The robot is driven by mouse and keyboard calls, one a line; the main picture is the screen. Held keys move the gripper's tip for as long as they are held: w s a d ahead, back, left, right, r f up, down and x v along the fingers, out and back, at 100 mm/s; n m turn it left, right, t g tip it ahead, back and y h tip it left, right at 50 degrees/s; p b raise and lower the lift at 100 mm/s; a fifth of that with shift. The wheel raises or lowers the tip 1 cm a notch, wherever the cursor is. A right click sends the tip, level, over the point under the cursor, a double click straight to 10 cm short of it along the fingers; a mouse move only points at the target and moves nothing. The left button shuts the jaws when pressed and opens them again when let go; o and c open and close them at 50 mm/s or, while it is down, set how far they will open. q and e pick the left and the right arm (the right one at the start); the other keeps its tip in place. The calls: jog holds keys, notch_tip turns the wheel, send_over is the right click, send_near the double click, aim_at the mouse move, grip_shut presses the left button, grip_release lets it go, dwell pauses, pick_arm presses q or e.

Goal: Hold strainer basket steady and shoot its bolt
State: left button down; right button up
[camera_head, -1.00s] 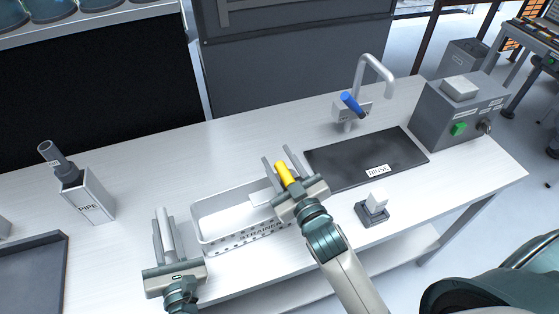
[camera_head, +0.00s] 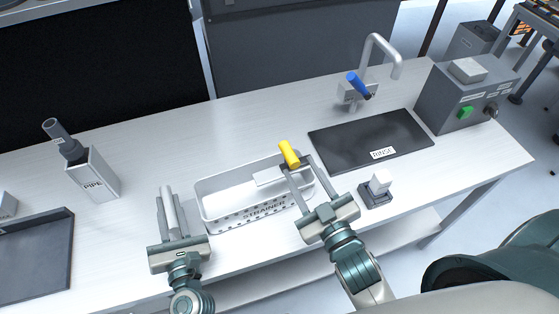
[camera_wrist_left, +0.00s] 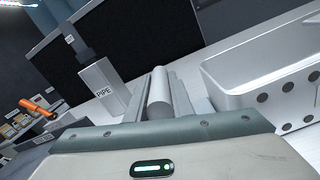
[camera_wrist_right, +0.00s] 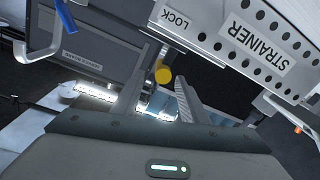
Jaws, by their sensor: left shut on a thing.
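The white perforated strainer basket (camera_head: 215,213) stands on the bench, its STRAINER label facing front; it also shows in the right wrist view (camera_wrist_right: 235,45). My left gripper (camera_head: 167,190) is shut on a grey cylindrical handle (camera_wrist_left: 160,88) at the basket's left side. The bolt's yellow knob (camera_head: 289,154) stands at the basket's right end, beside a pale plate (camera_head: 268,177). A LOCK label (camera_wrist_right: 177,20) shows in the right wrist view. My right gripper (camera_head: 297,163) is open, its fingertips near the yellow knob (camera_wrist_right: 162,74), with nothing gripped. Whether the bolt is shot cannot be told.
A dark RINSE panel (camera_head: 350,148) and a tap with a blue lever (camera_head: 357,85) lie behind right. A small switch block (camera_head: 377,190) stands right of my right gripper. The PIPE holder (camera_head: 92,175) and dark tray (camera_head: 35,262) are left.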

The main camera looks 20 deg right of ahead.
pick_arm(q)
jog(key=shift+s+f, duration=0.15)
jog(key=shift+f, duration=0.4)
pick_arm(e)
jog(key=shift+s, duration=0.55)
pick_arm(q)
jog(key=c, duration=1.5)
grip_release()
jog(key=shift+o, duration=0.2)
jog(key=shift+w+r, duration=0.1)
jog(key=shift+w, duration=0.15)
pick_arm(e)
jog(key=shift+w, duration=0.15)
pick_arm(q)
jog(key=shift+s+r, duration=0.1)
jog(key=shift+r, duration=0.05)
jog(key=s, duration=1.2)
jog(key=shift+d, duration=0.4)
jog(key=shift+w, duration=0.1)
pick_arm(e)
jog(key=shift+s, duration=0.2)
